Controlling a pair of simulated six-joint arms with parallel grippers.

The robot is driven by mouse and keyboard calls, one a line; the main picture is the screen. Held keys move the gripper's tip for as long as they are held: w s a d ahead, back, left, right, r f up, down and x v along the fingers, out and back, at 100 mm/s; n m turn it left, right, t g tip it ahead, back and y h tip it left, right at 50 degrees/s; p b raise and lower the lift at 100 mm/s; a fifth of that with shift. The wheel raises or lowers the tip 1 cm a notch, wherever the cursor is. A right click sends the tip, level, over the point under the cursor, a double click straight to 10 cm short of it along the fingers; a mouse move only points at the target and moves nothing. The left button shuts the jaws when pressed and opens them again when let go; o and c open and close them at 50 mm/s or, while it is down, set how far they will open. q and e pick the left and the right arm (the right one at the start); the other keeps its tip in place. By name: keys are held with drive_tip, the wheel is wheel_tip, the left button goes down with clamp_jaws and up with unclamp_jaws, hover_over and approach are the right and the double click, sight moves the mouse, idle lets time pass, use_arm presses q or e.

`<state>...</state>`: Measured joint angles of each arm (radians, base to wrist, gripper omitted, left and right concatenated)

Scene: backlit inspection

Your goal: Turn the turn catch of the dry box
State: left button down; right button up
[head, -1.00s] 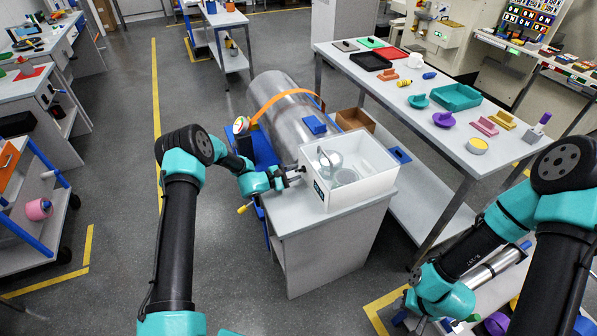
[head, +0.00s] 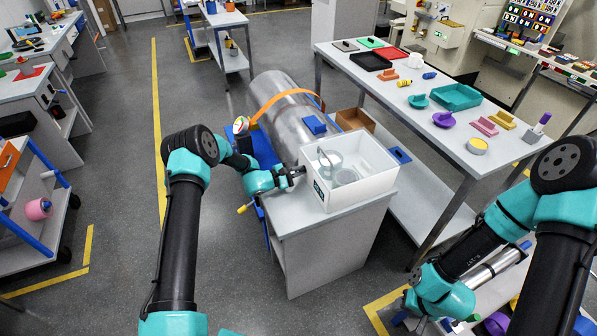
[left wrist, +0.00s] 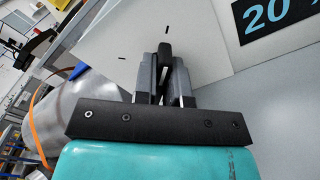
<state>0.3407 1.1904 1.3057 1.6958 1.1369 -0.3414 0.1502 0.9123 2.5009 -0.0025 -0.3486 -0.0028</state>
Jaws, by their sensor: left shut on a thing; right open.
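The dry box (head: 375,188) is a white open-topped box on a grey cabinet, with clear round vessels inside. My left gripper (head: 298,171) is at its left side. In the left wrist view, my left gripper (left wrist: 164,78) is shut on the dark turn catch (left wrist: 165,50), whose rounded end shows between the fingers. The catch points up in this view, roughly towards a short black mark (left wrist: 167,29) on the white face. A second mark (left wrist: 121,58) lies to its left. The catch's base is hidden by the fingers. My right gripper (head: 412,312) is low at the right, its fingers hardly visible.
The grey cabinet top (head: 290,215) is bare in front of the box. A metal cylinder with an orange strap (head: 280,95) lies behind it. A black label reading 20 % (left wrist: 275,15) is beside the catch. A long table (head: 400,100) with trays and small parts stands right.

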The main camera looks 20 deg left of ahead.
use_arm(q)
drive_tip(key=shift+n, duration=0.3)
drive_tip(key=n, duration=0.4)
drive_tip(key=shift+w+a, duration=0.1)
drive_tip(key=n, duration=0.4)
drive_tip(key=shift+r+n, duration=0.1)
drive_tip(key=shift+n, duration=0.2)
drive_tip(key=n, duration=0.4)
drive_tip(key=shift+w+a, duration=0.15)
drive_tip(key=shift+n, duration=2.4)
drive_tip(key=c, duration=1.2)
unclamp_jaws()
drive_tip(key=shift+a, duration=0.1)
